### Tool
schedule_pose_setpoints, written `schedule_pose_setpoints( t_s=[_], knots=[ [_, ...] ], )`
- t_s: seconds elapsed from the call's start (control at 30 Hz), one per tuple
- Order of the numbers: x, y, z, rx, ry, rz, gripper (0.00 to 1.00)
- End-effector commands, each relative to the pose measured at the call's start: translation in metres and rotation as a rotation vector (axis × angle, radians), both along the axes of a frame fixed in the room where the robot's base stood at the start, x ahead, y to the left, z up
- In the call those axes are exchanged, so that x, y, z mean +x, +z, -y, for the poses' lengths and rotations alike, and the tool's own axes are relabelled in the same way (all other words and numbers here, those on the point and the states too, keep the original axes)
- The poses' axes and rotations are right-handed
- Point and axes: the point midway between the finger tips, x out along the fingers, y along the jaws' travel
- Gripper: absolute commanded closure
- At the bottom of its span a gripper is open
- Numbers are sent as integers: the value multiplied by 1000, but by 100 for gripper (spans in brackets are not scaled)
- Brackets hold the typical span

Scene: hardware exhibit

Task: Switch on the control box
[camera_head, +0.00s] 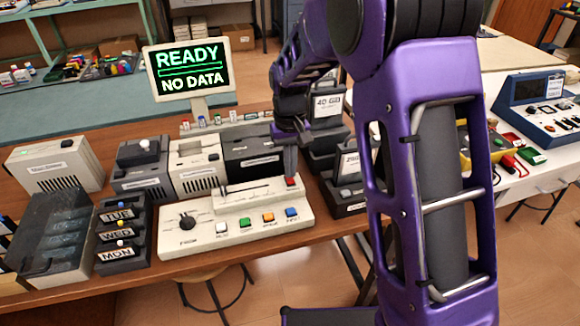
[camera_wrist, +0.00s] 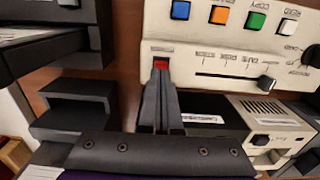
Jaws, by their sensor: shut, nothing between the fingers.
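The control box (camera_head: 240,222) is a cream panel on the wooden table, with a dark knob (camera_head: 187,221), a slider, and white, green, orange and blue buttons along its front. Its small red switch (camera_head: 291,181) sits at the back right corner. In the wrist view the red switch (camera_wrist: 160,64) shows just beyond my fingertips. My gripper (camera_head: 290,172) is shut and empty, pointing down at the red switch. The fingertips (camera_wrist: 160,76) partly cover it, and I cannot tell whether they touch it. A screen (camera_head: 188,69) behind reads "READY" and "NO DATA".
A strip of table in front is bare.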

Motion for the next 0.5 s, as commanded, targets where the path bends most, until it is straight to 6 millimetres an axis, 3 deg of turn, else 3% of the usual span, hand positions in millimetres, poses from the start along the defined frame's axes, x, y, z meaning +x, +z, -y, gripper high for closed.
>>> schedule_pose_setpoints(
  t_s=[0.03, 0.5],
  knots=[
    [1, 13, 1, 1, 0, 2, 100],
    [16, 105, -1, 1, -1, 4, 100]
  ],
)
